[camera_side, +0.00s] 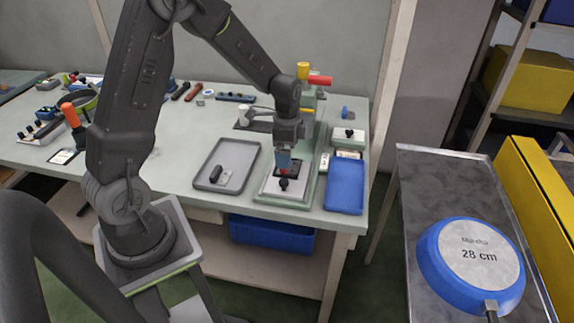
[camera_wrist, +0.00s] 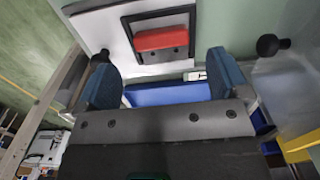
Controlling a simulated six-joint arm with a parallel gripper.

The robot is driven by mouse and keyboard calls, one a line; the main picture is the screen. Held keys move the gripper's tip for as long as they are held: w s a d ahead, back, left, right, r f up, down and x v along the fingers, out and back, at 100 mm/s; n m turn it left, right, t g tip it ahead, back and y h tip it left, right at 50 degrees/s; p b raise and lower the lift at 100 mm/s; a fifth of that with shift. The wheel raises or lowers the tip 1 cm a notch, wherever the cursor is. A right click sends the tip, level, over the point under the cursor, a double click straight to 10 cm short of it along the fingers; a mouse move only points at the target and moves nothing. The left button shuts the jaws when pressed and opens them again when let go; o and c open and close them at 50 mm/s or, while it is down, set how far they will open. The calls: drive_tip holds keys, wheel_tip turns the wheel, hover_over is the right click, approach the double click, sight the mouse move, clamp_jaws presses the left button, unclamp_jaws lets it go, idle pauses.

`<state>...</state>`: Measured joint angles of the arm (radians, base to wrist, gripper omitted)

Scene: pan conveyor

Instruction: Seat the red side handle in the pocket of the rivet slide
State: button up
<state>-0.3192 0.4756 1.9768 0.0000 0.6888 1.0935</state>
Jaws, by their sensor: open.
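The red side handle (camera_wrist: 162,40) lies within the dark rectangular pocket (camera_wrist: 128,33) of the white rivet slide (camera_wrist: 95,30). I cannot tell whether it sits fully down. In the side view a little red of the handle (camera_side: 284,172) shows below my fingers, and the white slide (camera_side: 266,188) sits on the bench. My gripper (camera_wrist: 165,78) is open, with its two blue fingers apart and nothing between them. The handle is just beyond the fingertips in the wrist view. In the side view my gripper (camera_side: 284,160) points down over the slide.
A grey tray (camera_side: 207,160) with a dark part in it stands left of the slide. A blue tray (camera_side: 346,185) lies to the right. A riveting fixture with yellow and red knobs (camera_side: 319,80) rises behind. A blue pan (camera_side: 430,262) lies on the conveyor (camera_side: 425,180) at the right.

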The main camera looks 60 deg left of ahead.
wheel_tip(320, 180, down, 4)
drive_tip(key=shift+a+r, duration=0.15)
drive_tip(key=c, duration=1.1)
drive_tip(key=shift+r, duration=0.1)
